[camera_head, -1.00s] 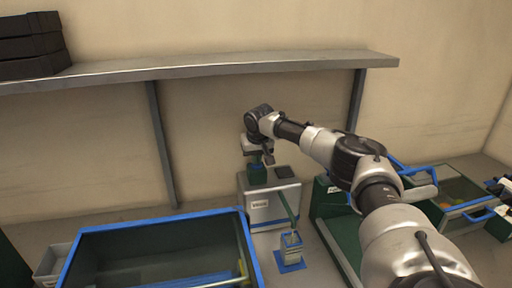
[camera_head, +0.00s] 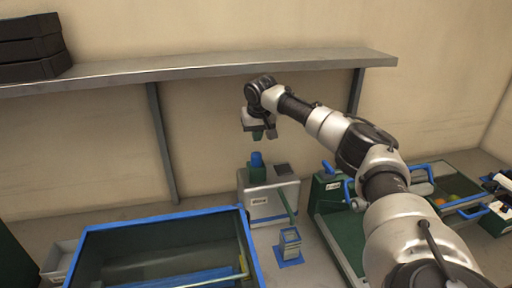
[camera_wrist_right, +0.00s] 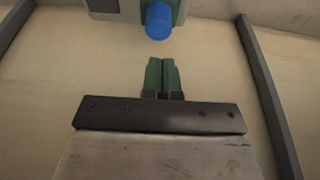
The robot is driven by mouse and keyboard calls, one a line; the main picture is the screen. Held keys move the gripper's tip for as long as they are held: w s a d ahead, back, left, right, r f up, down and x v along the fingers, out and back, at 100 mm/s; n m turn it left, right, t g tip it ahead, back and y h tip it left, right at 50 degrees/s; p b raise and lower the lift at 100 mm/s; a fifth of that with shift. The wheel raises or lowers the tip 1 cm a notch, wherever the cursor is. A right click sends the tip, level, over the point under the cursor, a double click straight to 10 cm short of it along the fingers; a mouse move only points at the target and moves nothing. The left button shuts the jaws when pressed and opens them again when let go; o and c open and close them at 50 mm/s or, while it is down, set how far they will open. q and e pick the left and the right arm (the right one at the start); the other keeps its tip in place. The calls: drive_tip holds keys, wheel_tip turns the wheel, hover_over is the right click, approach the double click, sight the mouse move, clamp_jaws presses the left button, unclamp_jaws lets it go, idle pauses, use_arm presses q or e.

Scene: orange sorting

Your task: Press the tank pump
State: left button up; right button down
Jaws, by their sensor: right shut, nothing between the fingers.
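The tank (camera_head: 270,201) is a pale box with a small label, standing against the wall below the shelf. Its pump has a blue cap (camera_head: 256,159) on a green base, on top of the tank at the left. A green spout slopes from the tank toward a small cup (camera_head: 290,240) on a blue mat. My right gripper (camera_head: 258,134) hangs above the blue cap, apart from it, with its green fingers shut and empty. In the right wrist view the closed fingers (camera_wrist_right: 162,76) point toward the blue cap (camera_wrist_right: 159,20). My left gripper is not in view.
A blue-rimmed bin (camera_head: 150,222) stands at the front left. A green machine (camera_head: 330,195) and a tray with blue handles (camera_head: 455,190) stand at the right. A metal shelf (camera_head: 200,67) runs along the wall, with black trays (camera_head: 32,47) on its left end.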

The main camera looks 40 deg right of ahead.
drive_tip(key=b+v, duration=0.1)
drive_tip(key=v, duration=0.3)
drive_tip(key=shift+r, duration=0.4)
